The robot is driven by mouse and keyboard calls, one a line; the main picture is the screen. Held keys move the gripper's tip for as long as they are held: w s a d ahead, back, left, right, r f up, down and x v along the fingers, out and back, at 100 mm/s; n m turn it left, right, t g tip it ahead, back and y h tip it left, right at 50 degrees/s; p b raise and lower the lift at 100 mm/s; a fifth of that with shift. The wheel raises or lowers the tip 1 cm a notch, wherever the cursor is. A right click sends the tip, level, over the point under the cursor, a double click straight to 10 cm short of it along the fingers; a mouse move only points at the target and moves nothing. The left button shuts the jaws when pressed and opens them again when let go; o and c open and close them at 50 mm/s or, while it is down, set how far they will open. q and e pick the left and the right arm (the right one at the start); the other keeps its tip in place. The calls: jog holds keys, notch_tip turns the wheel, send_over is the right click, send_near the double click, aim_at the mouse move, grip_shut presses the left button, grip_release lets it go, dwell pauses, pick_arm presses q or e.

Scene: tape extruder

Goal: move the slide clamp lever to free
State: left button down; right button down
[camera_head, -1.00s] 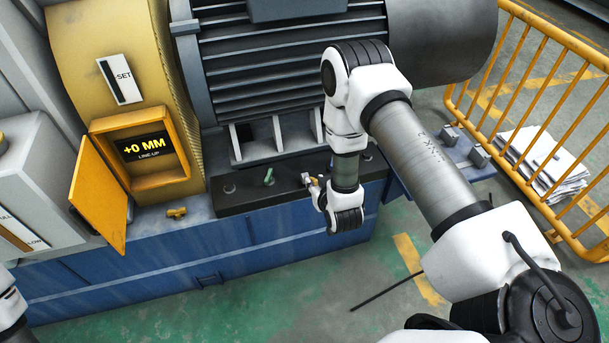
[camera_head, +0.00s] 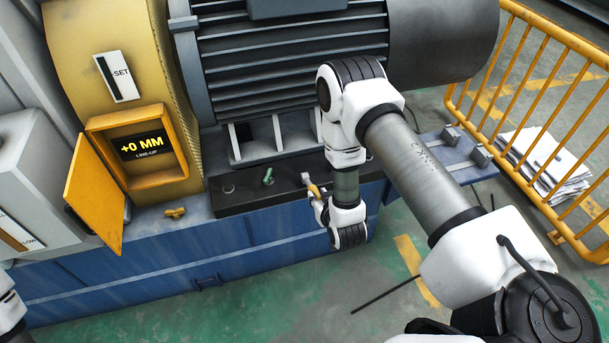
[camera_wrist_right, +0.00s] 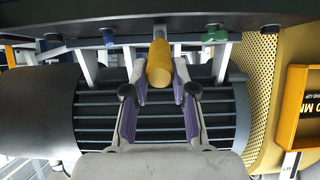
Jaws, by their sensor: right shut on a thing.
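The slide clamp lever, with a yellow round handle (camera_head: 314,190), sits at the right part of the dark rail on top of the blue base. In the wrist view its yellow handle (camera_wrist_right: 159,66) lies between the purple-padded fingers. My right gripper (camera_wrist_right: 160,82) is shut on this handle; in the head view its fingers are small and partly hidden by my wrist. The lever's grey stem runs from the handle to the rail. My left gripper is out of view; only a bit of white arm shows at the lower left edge.
A green lever (camera_head: 268,177) stands on the dark rail (camera_head: 242,199) to the left. A yellow knob (camera_head: 175,212) and an open orange door (camera_head: 97,196) are farther left, beside a display reading +0 MM (camera_head: 142,146). A yellow fence (camera_head: 566,110) stands at right.

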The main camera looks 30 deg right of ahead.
jog(key=shift+s+a+f+b, duration=0.1)
jog(key=shift+s+f+b, duration=0.25)
jog(key=shift+f, duration=0.3)
jog(key=shift+s+f+b, duration=0.15)
jog(key=shift+f+b, duration=0.3)
jog(key=shift+f, duration=0.25)
jog(key=shift+s+a+f+b, duration=0.1)
jog(key=shift+s+f+b, duration=0.25)
jog(key=shift+f, duration=0.3)
jog(key=shift+w, duration=0.1)
jog(key=shift+f+b, duration=0.65)
jog(key=shift+f, duration=0.2)
jog(key=c, duration=0.9)
grip_release()
jog(key=shift+r, duration=0.15)
jog(key=shift+o, duration=0.2)
jog(key=shift+r, duration=0.1)
